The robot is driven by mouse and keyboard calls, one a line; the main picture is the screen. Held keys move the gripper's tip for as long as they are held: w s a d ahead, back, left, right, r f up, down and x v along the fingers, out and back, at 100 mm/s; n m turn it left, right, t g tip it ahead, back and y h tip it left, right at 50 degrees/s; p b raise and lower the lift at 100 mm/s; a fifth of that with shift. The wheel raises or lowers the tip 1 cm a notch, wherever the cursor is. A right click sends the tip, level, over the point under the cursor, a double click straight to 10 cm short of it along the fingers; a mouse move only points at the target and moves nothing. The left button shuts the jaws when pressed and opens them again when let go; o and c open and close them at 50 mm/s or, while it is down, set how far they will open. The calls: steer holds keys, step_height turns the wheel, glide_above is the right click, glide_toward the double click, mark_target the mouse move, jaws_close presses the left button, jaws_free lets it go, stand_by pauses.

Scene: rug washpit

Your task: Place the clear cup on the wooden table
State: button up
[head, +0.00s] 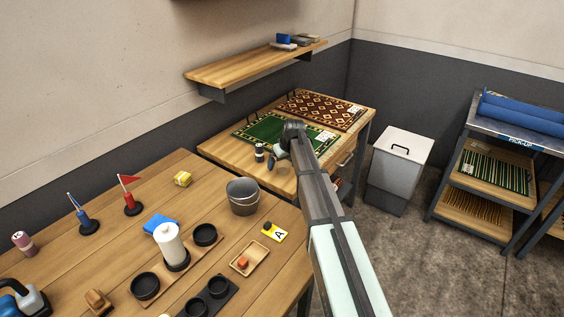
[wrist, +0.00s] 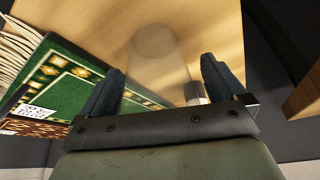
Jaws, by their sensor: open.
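The clear cup (wrist: 158,62) shows in the wrist view as a faint see-through cylinder between my two fingers, over bare wood. I cannot make it out in the head view. My gripper (wrist: 162,85) is open, with a finger to each side of the cup; whether either touches it I cannot tell. In the head view my gripper (head: 274,157) is low over the far wooden table (head: 223,150), in front of the green rug. A nearer wooden table (head: 98,214) stands at the left.
A small black-and-white cylinder (head: 259,152) stands beside my gripper. The green patterned rug (head: 262,130) and a red-brown rug (head: 322,108) lie behind. A grey bucket (head: 243,199) stands on the nearer table. A wall shelf (head: 245,69) hangs above the far table.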

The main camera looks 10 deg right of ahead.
steer(key=shift+r, duration=0.1)
steer(key=v, duration=1.2)
